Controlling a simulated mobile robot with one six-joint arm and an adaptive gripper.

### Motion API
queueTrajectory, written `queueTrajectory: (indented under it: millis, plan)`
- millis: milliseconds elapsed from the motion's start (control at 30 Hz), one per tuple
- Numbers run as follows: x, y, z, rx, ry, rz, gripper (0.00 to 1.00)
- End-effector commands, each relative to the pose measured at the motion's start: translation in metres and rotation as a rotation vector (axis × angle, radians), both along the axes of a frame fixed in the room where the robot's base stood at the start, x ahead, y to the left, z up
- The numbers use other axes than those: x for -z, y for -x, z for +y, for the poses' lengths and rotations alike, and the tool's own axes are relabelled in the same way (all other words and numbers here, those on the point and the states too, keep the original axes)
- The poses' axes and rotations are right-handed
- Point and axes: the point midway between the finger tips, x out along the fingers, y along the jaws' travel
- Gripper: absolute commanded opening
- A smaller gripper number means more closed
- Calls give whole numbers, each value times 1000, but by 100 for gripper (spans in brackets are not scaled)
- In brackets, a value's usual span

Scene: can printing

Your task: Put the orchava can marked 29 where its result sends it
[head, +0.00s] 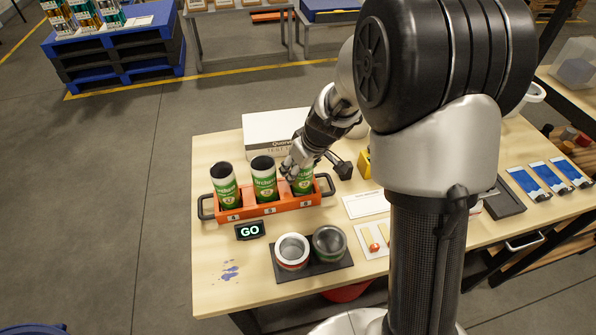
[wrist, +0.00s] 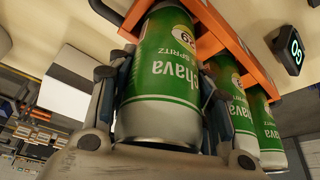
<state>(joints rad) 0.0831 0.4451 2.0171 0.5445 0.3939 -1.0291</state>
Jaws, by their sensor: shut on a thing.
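Several green-and-white orchava cans are in view. Three stand in a row at an orange rack (head: 268,209) with lettered slots: a left can (head: 226,188), a middle can (head: 264,180) and a right can (head: 303,181). My gripper (head: 291,170) is shut on the right can, which stands upright at the right slot. A black display (head: 249,230) reads GO.
A dark tray (head: 340,264) in front holds two open round tins (head: 292,250). A white box (head: 275,128) stands behind the rack. Right of it are a yellow block (head: 364,163), a white card (head: 366,204) and blue packets (head: 548,178). Purple stains (head: 230,271) mark the bare front left table.

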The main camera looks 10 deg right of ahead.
Motion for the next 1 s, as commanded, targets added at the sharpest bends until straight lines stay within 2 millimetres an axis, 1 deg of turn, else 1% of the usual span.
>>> queueTrajectory:
  millis: [33,267,433,467,733,1000]
  plan:
    - [6,0,0,1,0,0,35]
    - [5,0,0,0,0,-1,35]
    - [9,0,0,0,0,-1,35]
    - [8,0,0,0,0,-1,48]
    - [7,0,0,0,0,-1,66]
    - [7,0,0,0,0,-1,66]
